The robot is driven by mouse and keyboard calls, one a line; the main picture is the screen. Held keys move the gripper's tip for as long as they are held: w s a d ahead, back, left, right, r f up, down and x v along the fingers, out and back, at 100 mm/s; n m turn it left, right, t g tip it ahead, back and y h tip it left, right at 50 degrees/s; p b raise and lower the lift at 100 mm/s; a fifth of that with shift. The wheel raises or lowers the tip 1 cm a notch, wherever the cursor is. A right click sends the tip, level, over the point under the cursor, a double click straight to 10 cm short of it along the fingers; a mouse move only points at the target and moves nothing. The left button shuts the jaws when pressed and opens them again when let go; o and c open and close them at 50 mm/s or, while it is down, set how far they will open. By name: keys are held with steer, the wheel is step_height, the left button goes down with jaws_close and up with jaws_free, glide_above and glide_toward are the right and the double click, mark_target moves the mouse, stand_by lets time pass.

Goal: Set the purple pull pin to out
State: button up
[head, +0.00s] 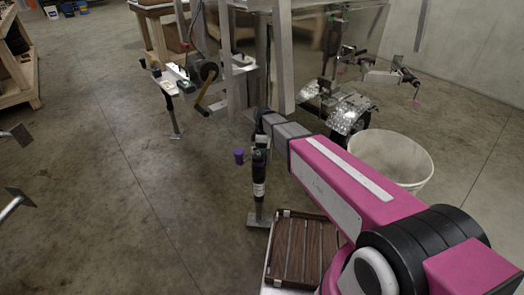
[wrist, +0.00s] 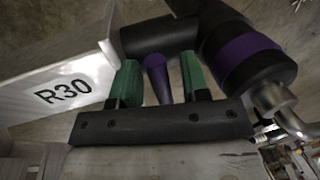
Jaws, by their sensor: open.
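In the wrist view, my gripper (wrist: 160,66) is open, with one green-tipped finger on each side of a purple pin (wrist: 157,78). A gap shows between the pin and each finger. The pin's far end meets a dark cylinder (wrist: 158,37); how far it sticks out of its seat is hard to tell. In the head view, a small purple knob (head: 239,155) shows just left of a black upright post, and I cannot tell whether it is the same piece.
A black cylinder with a purple band (wrist: 245,55) and a metal elbow stands close right of my gripper. A white beam marked R30 (wrist: 62,88) is at left.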

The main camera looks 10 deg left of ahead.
jaws_close()
steer(key=shift+r, duration=2)
jaws_free()
step_height(320, 180, up, 11)
steer(key=w, duration=0.2)
steer(key=shift+f, duration=0.2)
